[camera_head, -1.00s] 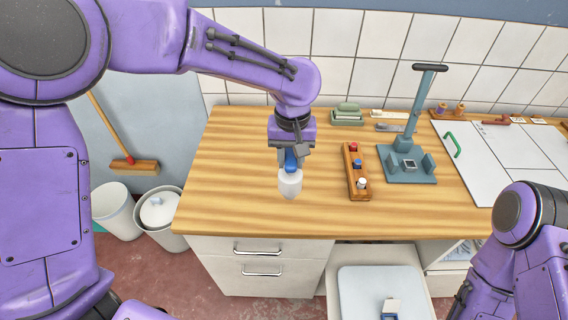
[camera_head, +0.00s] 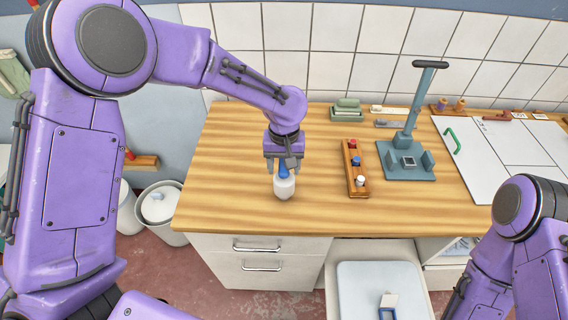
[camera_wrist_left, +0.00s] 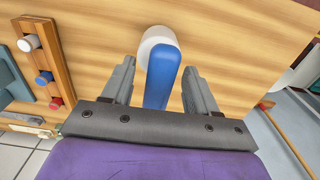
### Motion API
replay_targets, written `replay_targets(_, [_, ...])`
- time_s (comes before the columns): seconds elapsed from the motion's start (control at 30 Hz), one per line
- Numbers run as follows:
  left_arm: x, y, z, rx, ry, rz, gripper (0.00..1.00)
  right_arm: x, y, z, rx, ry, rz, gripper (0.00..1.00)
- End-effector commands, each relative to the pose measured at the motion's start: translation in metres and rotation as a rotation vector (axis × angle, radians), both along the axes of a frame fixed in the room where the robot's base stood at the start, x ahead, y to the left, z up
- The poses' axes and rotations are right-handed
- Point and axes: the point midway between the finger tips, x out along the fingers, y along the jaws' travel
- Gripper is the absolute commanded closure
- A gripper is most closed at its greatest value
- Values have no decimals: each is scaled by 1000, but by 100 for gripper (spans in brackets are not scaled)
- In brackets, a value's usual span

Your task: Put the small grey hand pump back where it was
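A white, rounded object with a blue handle (camera_head: 284,188) appears to stand upright on the wooden worktop, left of middle. It also shows in the left wrist view (camera_wrist_left: 164,72). My left gripper (camera_head: 284,170) is over it, fingers open on both sides of the blue handle, with gaps visible in the left wrist view (camera_wrist_left: 160,75). Nothing I can surely call a small grey hand pump shows; a blue-grey stand with a tall column and T-handle (camera_head: 410,130) is on the worktop to the right. My right arm is at the lower right; its gripper is not visible.
A wooden rack with red, blue and white pegs (camera_head: 355,168) stands right of my left gripper. A green block stack (camera_head: 347,109) lies behind it. A white board with a green handle (camera_head: 490,155) is at the right. The worktop (camera_head: 225,190) is clear at the left.

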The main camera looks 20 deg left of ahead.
Motion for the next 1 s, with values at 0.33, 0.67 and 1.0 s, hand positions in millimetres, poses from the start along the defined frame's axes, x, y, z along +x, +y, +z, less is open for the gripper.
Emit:
replay_targets(0.33, [1,0,30,-1,-7,1,41,0,0,-8,0,0,0,100])
replay_targets(0.67, [0,0,108,0,-3,1,41,0,0,-17,0,0,0,100])
replay_targets(1.0, [0,-1,122,0,1,0,41,0,0,-18,0,0,0,100])
